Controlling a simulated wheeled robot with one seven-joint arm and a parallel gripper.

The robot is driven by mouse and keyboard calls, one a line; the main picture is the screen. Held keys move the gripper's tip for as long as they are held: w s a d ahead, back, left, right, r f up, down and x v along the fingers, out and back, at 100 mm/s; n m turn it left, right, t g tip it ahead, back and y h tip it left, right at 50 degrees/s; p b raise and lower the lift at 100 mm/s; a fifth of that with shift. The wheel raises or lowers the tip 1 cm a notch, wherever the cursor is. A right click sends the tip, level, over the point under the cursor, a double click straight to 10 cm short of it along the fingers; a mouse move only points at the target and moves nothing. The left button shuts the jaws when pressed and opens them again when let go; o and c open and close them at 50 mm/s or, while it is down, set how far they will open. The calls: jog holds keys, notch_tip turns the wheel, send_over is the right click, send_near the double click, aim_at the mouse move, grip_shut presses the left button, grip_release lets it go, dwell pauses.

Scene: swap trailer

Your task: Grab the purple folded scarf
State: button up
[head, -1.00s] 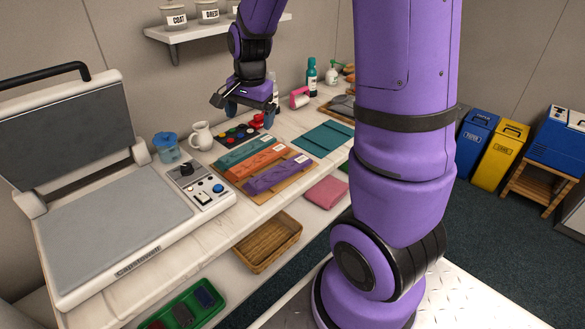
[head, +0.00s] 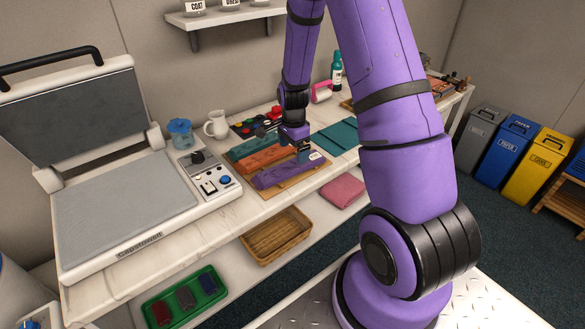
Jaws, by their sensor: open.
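The purple folded scarf (head: 278,174) lies on a tan board (head: 290,187) on the white counter, with a small white tag at its right end. An orange folded scarf (head: 268,159) and a teal folded scarf (head: 248,147) lie beside it, farther back. My gripper (head: 303,157) points down over the right part of the scarves, close to the tagged end of the purple one. Its jaws are open and I see nothing between them. Whether a fingertip touches the scarf cannot be told. My gripper hides part of the orange and teal scarves.
A heat press (head: 120,200) and its control box (head: 208,182) stand to the left. A white jug (head: 216,126) and a blue cup (head: 180,134) are behind. A teal mat (head: 341,135) lies to the right. A wicker basket (head: 275,238) and pink cloth (head: 343,190) sit on the lower shelf.

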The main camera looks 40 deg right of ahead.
aim_at(292, 166)
jog(key=shift+a+f, duration=0.15)
jog(key=shift+f, duration=1.4)
jog(key=shift+a+f, duration=0.15)
jog(key=shift+f, duration=1.35)
jog(key=shift+c, duration=0.4)
jog(key=c, duration=0.9)
